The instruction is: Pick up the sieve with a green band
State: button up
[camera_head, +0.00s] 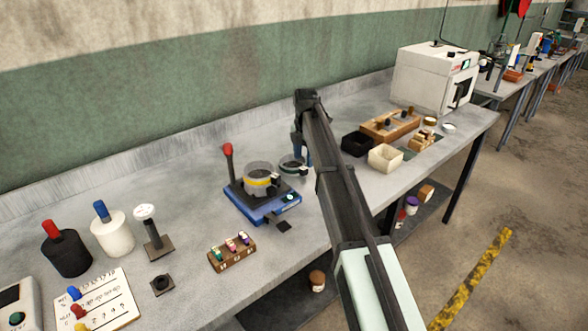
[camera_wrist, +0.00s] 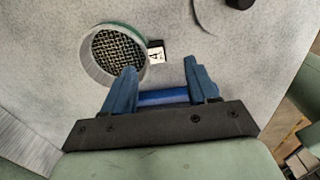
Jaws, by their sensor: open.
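The sieve with a green band (camera_wrist: 92,68) lies on the table in the wrist view, its wire mesh facing up and a small white tag marked 4 (camera_wrist: 156,54) at its right side. In the head view the sieve (camera_head: 289,168) sits just right of the blue shaker, partly hidden by my arm. My gripper (camera_wrist: 160,70) is open, with two blue fingers and nothing visible between them. In the wrist view the left finger overlaps the sieve's lower right rim; I cannot tell if they touch. In the head view my gripper (camera_head: 299,149) is beside the sieve.
A blue shaker (camera_head: 262,208) with a red-knobbed lever and a yellow-banded sieve (camera_head: 258,182) stands close by on the left. A black box (camera_head: 356,143), a cream box (camera_head: 385,158) and a wooden tray (camera_head: 390,127) are to the right. The table behind the sieve is clear.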

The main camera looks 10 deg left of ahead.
aim_at(303, 168)
jog(key=shift+w+a+f, duration=0.1)
jog(key=shift+w+f, duration=0.05)
jog(key=shift+f, duration=1.2)
jog(key=shift+w+f, duration=0.1)
jog(key=shift+f, duration=1.2)
grip_shut()
